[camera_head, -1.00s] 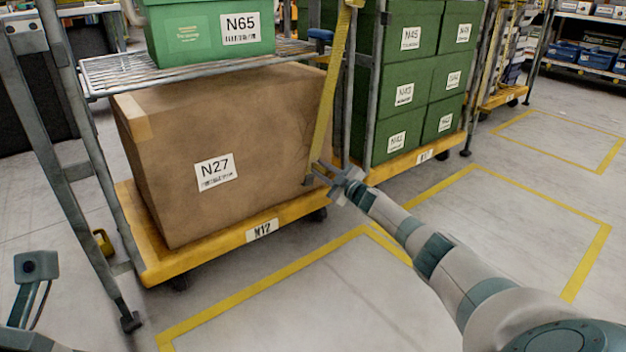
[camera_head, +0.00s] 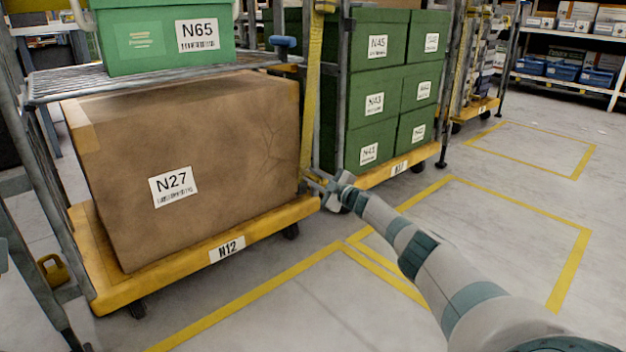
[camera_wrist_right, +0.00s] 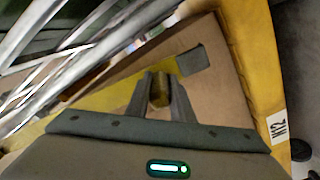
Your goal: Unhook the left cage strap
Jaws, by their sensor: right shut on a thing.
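The left cage, N12 (camera_head: 270,222), has a yellow deck and grey tube posts. A yellow strap (camera_head: 314,90) hangs down at its right front side, past the right edge of a brown box (camera_head: 215,145). My right gripper (camera_head: 310,184) is at the strap's lower end, beside the box's right edge and above the deck. In the right wrist view its fingers (camera_wrist_right: 160,88) are shut on a small yellow-brown piece at the strap's end. Whether that end still touches a catch cannot be told. My left gripper is not in view.
A green crate N65 (camera_head: 165,36) stands on the wire shelf (camera_head: 60,84) above the box. A neighbouring cage with stacked green crates (camera_head: 374,104) is close on the right. Yellow floor markings (camera_head: 520,195) enclose clear floor at the right.

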